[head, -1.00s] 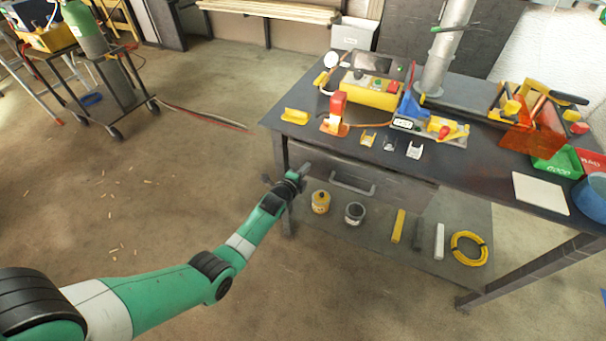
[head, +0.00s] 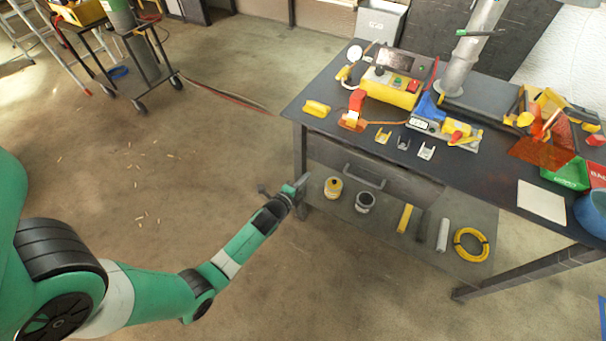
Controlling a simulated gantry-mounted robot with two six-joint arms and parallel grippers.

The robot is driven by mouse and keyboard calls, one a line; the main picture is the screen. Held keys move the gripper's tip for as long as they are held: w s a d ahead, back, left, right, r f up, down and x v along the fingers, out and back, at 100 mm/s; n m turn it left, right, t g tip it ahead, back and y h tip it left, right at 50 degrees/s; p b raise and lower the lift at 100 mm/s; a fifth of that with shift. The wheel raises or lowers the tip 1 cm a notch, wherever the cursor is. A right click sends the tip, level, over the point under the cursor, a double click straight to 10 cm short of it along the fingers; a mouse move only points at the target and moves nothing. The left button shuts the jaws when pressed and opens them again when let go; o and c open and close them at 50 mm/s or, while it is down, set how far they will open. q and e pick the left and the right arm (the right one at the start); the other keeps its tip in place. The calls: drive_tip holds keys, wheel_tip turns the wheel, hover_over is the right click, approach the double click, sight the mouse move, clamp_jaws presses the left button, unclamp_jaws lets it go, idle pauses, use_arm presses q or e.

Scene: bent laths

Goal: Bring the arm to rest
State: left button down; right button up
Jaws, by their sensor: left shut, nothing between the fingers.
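My left arm comes in from the lower left, green with black joints. Its gripper (head: 301,183) is shut and empty, beside the left front leg of the dark workbench (head: 470,180) and below the bench top. From this view I cannot tell whether it touches the leg. My right gripper is not in view.
On the bench stand a yellow control box (head: 392,88), small clips, a white sheet (head: 541,201) and a green bin (head: 566,172). Cans and a yellow coil (head: 471,245) lie on the lower shelf. A trolley (head: 150,65) stands far left. The floor between is mostly clear.

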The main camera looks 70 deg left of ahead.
use_arm(q)
drive_tip(key=shift+s+d+r, duration=0.1)
drive_tip(key=shift+s+d, duration=0.25)
drive_tip(key=shift+s, duration=0.1)
